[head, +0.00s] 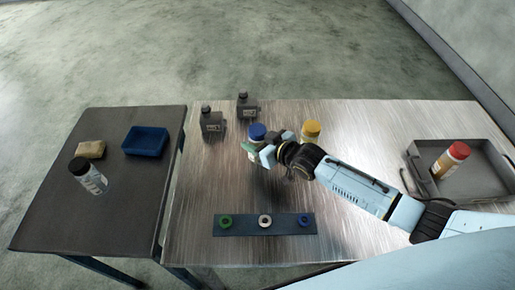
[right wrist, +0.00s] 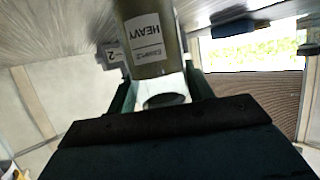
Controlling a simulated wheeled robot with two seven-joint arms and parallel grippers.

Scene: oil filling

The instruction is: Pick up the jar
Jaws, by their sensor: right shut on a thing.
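In the right wrist view my right gripper (right wrist: 162,92) is shut on a jar (right wrist: 146,30) with an olive body and a white label reading "HEAVY". A white ring-like end of it shows between the fingers. In the head view my right gripper (head: 262,150) is over the middle of the metal table, near a blue-lidded jar (head: 257,131). A small green part (head: 248,147) shows at the fingertips; the fingers hide most of what they hold. Whether the held jar touches the table is unclear. My left gripper is not in view.
Two dark canisters (head: 211,121) stand behind. A yellow-lidded jar (head: 311,131) stands right of the gripper. A strip with coloured rings (head: 245,226) lies in front. A grey tray (head: 462,187) holds a red-lidded jar (head: 452,158). The left table has a black-lidded jar (head: 89,176) and blue bin (head: 146,141).

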